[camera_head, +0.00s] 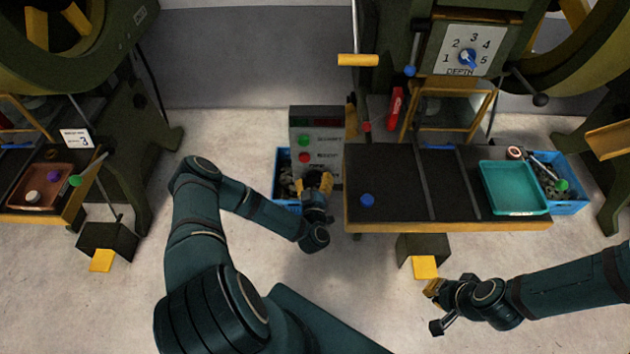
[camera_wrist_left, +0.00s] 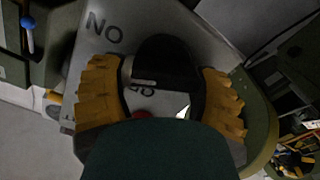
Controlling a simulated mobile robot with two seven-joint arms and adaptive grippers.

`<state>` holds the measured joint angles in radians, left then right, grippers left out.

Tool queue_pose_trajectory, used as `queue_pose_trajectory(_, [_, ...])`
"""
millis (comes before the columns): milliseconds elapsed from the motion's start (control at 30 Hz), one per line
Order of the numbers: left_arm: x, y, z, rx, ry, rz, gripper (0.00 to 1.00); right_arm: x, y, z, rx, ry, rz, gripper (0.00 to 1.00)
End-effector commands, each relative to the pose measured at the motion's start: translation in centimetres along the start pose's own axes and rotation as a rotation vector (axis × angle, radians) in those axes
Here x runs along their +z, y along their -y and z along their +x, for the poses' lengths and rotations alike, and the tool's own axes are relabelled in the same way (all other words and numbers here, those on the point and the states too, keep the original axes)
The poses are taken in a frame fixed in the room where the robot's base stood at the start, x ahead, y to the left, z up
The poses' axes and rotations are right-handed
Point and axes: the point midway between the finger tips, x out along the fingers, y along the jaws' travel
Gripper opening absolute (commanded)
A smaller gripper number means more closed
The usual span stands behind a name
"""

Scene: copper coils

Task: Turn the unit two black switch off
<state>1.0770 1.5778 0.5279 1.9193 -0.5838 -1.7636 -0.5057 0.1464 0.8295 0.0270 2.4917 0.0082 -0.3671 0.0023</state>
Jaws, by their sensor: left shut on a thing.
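The black switch (camera_wrist_left: 165,62) is a dark rotary knob on a grey panel, seen in the left wrist view between two yellow fingers. My left gripper (camera_wrist_left: 162,90) is shut on it. Lettering reading "NO" shows on the panel beside it. In the head view, my left gripper (camera_head: 318,182) is at the lower part of the grey control box (camera_head: 328,137), which carries a green and a red button. The gripper hides the switch there. My right gripper (camera_head: 434,290) is low on the right, in front of the press, apart from the box; its finger opening is unclear.
A dark press table (camera_head: 385,185) with a blue knob stands right of the box. A teal tray (camera_head: 515,188) lies on its right end. A yellow pedal (camera_head: 425,267) is near my right gripper.

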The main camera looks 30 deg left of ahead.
Motion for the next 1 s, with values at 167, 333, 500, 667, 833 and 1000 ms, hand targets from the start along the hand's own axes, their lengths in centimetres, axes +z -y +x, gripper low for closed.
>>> queue_pose_trajectory(167, [0.3,0.2,-0.1,-0.001,0.005,-0.167,0.3,0.1,-0.2,0.7,0.001,0.0,0.0,0.0])
queue_pose_trajectory(333, [0.3,0.4,-0.2,-0.001,0.006,-0.329,0.3,0.2,-0.4,1.3,0.002,0.0,0.0,0.0])
queue_pose_trajectory(500, [0.4,0.5,-0.2,-0.002,0.007,-0.491,0.3,0.2,-0.7,2.0,0.004,0.0,0.0,0.0])
queue_pose_trajectory(667, [0.5,0.6,-0.2,-0.003,0.007,-0.643,0.3,0.3,-0.9,2.7,0.005,0.0,0.0,0.0])
queue_pose_trajectory(833, [0.5,0.7,-0.2,-0.004,0.006,-0.799,0.3,0.4,-1.2,3.5,0.007,0.0,0.0,0.0])
queue_pose_trajectory(1000, [0.6,0.7,-0.2,-0.004,0.007,-0.933,0.3,0.5,-1.4,4.2,0.008,0.0,0.0,0.0])
